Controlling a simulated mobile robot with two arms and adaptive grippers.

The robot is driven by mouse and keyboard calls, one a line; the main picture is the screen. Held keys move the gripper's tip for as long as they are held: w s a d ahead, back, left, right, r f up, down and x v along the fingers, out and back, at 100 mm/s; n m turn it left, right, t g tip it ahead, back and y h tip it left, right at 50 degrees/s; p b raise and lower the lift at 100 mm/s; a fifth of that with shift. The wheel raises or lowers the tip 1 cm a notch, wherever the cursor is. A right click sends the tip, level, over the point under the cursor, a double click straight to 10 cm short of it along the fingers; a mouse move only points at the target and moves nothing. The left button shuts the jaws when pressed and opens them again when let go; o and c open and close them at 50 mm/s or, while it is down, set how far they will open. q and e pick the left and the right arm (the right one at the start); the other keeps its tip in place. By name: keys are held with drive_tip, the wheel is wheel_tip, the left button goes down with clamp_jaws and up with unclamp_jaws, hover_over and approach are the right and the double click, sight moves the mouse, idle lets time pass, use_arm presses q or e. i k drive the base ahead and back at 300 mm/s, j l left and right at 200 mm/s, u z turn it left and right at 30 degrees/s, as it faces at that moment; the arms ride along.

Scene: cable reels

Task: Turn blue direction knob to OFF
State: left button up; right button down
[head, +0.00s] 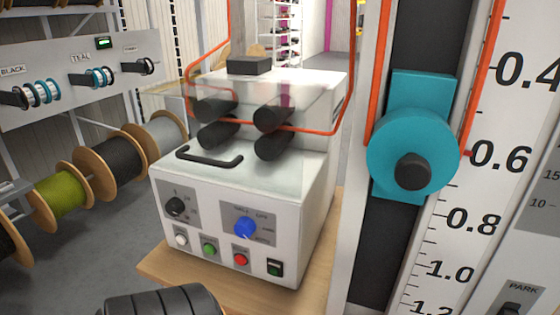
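The blue direction knob (245,228) is on the front panel of a white machine (315,190), left of centre in the head view. It sits on a small grey label plate (232,213) with small markings around it that are too blurred to read surely. I cannot tell which marking the knob points to. Nothing touches the knob. Neither of my grippers can be made out in this view.
A black knob (175,206) is left of the blue one. Below are white (181,240), green (209,249) and red (241,259) buttons and a dark switch (275,268). A dark ribbed shape (165,303) crosses the bottom edge. A teal slider (412,150) stands at right.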

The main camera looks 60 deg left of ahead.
sight(245, 226)
drive_tip(key=u, duration=2.25)
